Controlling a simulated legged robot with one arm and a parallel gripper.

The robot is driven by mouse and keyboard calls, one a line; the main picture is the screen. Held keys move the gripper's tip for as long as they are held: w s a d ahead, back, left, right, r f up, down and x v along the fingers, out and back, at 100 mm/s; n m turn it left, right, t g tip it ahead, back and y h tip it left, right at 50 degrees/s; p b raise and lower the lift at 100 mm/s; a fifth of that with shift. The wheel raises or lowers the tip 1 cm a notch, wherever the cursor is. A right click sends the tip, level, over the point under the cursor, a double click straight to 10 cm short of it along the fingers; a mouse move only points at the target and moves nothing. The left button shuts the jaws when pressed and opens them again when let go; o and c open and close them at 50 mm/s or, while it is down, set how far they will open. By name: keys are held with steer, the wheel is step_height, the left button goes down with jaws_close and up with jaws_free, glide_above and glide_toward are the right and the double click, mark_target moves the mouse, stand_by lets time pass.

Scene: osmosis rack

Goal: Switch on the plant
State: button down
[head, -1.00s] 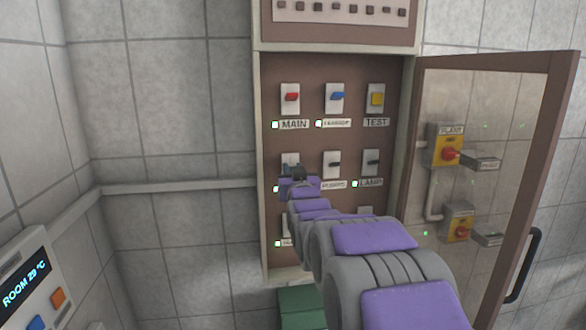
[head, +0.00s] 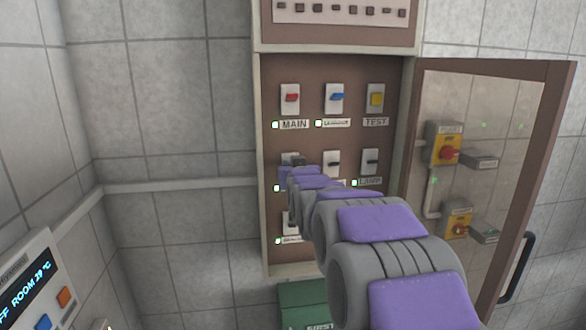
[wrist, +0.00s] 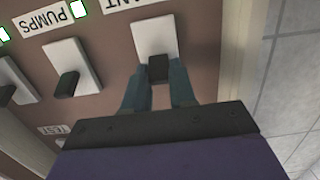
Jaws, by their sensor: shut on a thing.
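The plant switch has a white plate (wrist: 155,35) and a dark lever (wrist: 158,68). In the wrist view, which looks inverted, a partly cut-off label ending in "ANT" is beside it. My gripper (wrist: 155,84) has its two teal fingers on either side of the lever, shut on it. In the head view my gripper (head: 293,166) is at the left switch of the panel's middle row and hides most of it. A small light (head: 277,188) glows at that switch's label.
The main switch (head: 290,98), a blue-levered switch (head: 335,96) and the yellow test switch (head: 375,98) are above. The pumps switch (wrist: 70,68) is beside the plant switch. The glazed door (head: 540,150) stands open at right. A room display (head: 35,285) is at lower left.

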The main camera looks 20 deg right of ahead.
steer(key=c, duration=0.9)
jaws_free()
steer(key=shift+w, duration=0.1)
steer(key=v, duration=1.7)
steer(key=shift+s+a+p, duration=0.1)
steer(key=shift+s+p, duration=0.1)
steer(key=shift+p, duration=0.1)
